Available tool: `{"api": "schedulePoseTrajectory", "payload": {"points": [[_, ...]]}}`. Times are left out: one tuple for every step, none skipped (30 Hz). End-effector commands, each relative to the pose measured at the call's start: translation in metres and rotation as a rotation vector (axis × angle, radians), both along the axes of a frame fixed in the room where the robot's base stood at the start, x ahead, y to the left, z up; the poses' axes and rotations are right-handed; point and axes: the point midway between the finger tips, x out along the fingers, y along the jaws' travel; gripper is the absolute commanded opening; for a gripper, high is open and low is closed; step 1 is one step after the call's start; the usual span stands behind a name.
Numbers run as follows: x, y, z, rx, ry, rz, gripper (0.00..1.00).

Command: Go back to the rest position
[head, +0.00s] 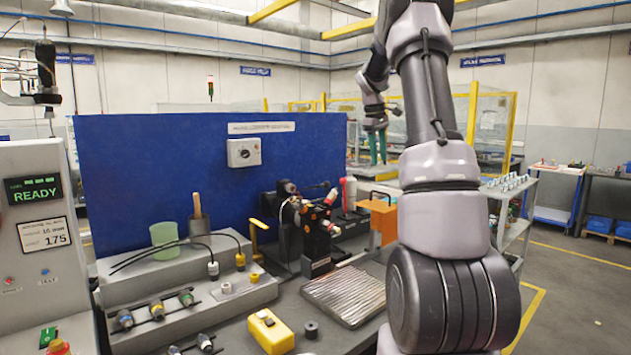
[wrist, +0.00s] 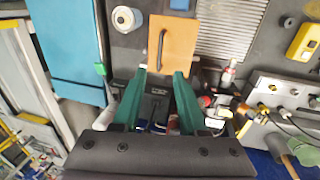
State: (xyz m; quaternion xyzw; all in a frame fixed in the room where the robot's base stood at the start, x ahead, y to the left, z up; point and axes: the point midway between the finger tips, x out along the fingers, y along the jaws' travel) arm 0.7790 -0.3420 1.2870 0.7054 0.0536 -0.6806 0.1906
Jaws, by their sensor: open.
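My gripper (head: 378,160) is at the end of my raised arm, pointing down above the back part of the workbench in the head view. Its two green fingers also show in the wrist view (wrist: 161,73), spread apart with nothing held between them. An orange box with a dark handle (wrist: 172,42) shows beyond the fingertips in the wrist view. The same orange box (head: 378,222) stands on the bench below the gripper in the head view, apart from it. My arm hides part of the bench and what lies behind it.
A blue panel (head: 140,165) stands behind the bench. A ribbed metal plate (head: 345,296), a yellow block (head: 270,331) and a grey fixture with connectors (head: 190,300) are on the bench. A control box reading READY (head: 45,260) is at left. Open floor lies at right.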

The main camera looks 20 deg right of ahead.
Motion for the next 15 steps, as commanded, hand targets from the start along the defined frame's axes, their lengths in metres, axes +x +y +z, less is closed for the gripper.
{"api": "schedulePoseTrajectory", "payload": {"points": [[0.0, 0.0, 0.0, 0.0, 0.0, 0.0, 0.42], [0.0, 0.0, 0.0, 0.0, -0.001, 0.0, 0.42], [-0.001, 0.002, 0.002, 0.002, -0.004, -0.002, 0.42], [-0.002, 0.005, 0.004, 0.002, -0.009, -0.005, 0.42], [-0.004, 0.009, 0.007, 0.005, -0.017, -0.01, 0.42], [-0.009, 0.017, 0.012, 0.009, -0.03, -0.018, 0.42], [-0.012, 0.024, 0.018, 0.014, -0.045, -0.027, 0.42], [-0.018, 0.033, 0.023, 0.021, -0.061, -0.038, 0.42], [-0.026, 0.047, 0.032, 0.032, -0.086, -0.058, 0.42], [-0.034, 0.058, 0.038, 0.042, -0.108, -0.074, 0.42], [-0.043, 0.071, 0.045, 0.055, -0.13, -0.091, 0.42], [-0.055, 0.087, 0.053, 0.072, -0.16, -0.118, 0.42], [-0.065, 0.099, 0.058, 0.089, -0.182, -0.137, 0.42], [-0.075, 0.111, 0.063, 0.103, -0.206, -0.157, 0.42], [-0.089, 0.126, 0.068, 0.126, -0.234, -0.185, 0.42]]}}
